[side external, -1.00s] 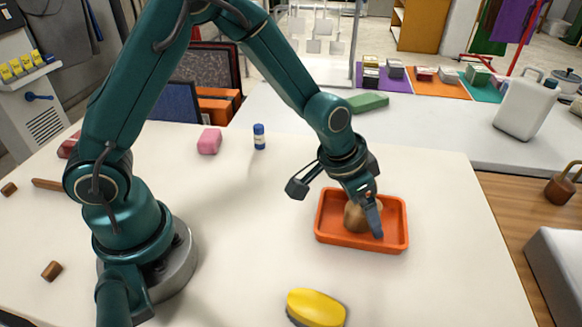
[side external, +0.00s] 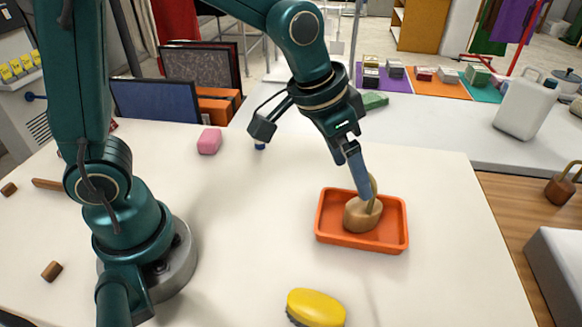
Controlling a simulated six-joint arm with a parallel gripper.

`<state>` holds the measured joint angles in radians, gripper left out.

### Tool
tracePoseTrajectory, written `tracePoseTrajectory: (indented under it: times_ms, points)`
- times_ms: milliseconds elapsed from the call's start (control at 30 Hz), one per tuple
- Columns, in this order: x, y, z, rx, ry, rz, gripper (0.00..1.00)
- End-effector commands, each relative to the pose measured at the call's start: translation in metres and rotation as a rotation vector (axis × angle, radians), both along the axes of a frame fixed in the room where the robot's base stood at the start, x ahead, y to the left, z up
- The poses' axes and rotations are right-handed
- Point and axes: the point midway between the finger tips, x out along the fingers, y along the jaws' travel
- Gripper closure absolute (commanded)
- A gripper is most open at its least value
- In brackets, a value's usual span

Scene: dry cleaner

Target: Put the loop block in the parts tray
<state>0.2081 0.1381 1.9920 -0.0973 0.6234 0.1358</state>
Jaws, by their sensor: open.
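The loop block (side external: 362,215) is a tan wooden block with a loop standing up from its top. It sits inside the orange parts tray (side external: 332,239), near its middle. My gripper (side external: 361,190) points down just above the block, its fingertips beside the loop. The jaws are open. The fingers overlap part of the loop, so I cannot tell whether they touch it.
A yellow brush (side external: 316,307) lies in front of the tray. A green block (side external: 374,101) lies farther back. The table right of the tray is clear.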

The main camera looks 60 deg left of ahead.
Motion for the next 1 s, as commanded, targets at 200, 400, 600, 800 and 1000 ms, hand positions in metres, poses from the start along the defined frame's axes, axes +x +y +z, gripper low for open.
tracePoseTrajectory:
  times_ms: [200, 400, 600, 800, 1000]
  points:
    - [-0.010, 0.007, 0.015, 0.000, -0.008, 0.014, 0.11]
    - [-0.049, 0.034, 0.038, 0.001, -0.043, 0.095, 0.11]
    - [-0.100, 0.060, 0.046, 0.008, -0.078, 0.198, 0.11]
    - [-0.131, 0.073, 0.040, 0.015, -0.099, 0.267, 0.11]
    - [-0.139, 0.076, 0.037, 0.017, -0.101, 0.285, 0.11]
